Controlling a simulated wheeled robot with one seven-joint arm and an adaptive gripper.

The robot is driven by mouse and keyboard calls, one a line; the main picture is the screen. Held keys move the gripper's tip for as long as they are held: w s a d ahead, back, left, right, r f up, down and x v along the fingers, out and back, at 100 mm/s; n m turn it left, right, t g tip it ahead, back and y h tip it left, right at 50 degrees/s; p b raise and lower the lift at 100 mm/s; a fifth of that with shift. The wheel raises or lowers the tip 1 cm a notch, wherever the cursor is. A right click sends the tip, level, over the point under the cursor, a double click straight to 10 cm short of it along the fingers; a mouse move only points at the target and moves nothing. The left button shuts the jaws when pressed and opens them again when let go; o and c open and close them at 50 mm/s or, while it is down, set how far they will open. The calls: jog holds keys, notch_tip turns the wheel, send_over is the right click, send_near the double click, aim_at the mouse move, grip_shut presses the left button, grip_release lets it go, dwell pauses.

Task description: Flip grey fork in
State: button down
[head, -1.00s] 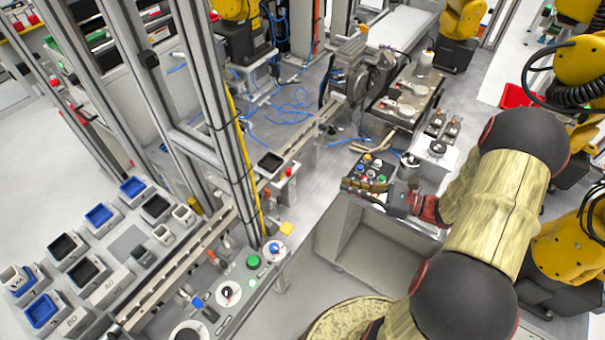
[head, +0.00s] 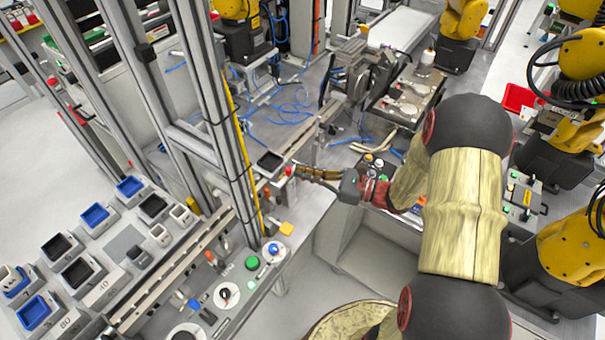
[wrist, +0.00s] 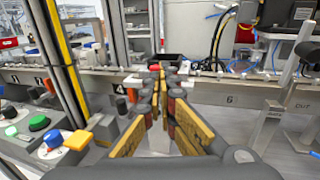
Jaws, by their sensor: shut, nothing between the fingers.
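My gripper (head: 305,173) reaches left in the head view, its fingertips close to a red button on a rail. In the wrist view my gripper (wrist: 168,88) has its fingers together at the tips, with nothing seen between them. A grey slotted metal part (wrist: 268,112) stands at the right of the wrist view, beside a plate marked OUT (wrist: 302,104). It may be the grey fork, but I cannot tell for sure. It is apart from my fingers, to their right.
The red button (wrist: 154,68) and a black tray (wrist: 182,60) lie ahead of the fingertips. A yellow-striped post (head: 243,170) stands to the left. Coloured knobs (wrist: 40,124) sit on a panel at lower left. A button box (head: 372,166) is behind the gripper.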

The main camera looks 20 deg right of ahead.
jog(key=shift+w+a, duration=0.1)
jog(key=shift+a, duration=0.05)
jog(key=shift+w+a+p, duration=0.35)
jog(key=shift+w+a, duration=0.5)
jog(key=shift+w, duration=0.3)
jog(key=shift+d, duration=0.1)
jog(key=shift+s+d, duration=0.1)
jog(key=shift+s+d, duration=0.15)
jog(key=shift+d, duration=0.15)
jog(key=p+v, duration=0.1)
jog(key=v, duration=1.2)
jog(key=shift+p, duration=0.35)
jog(key=shift+s, duration=0.1)
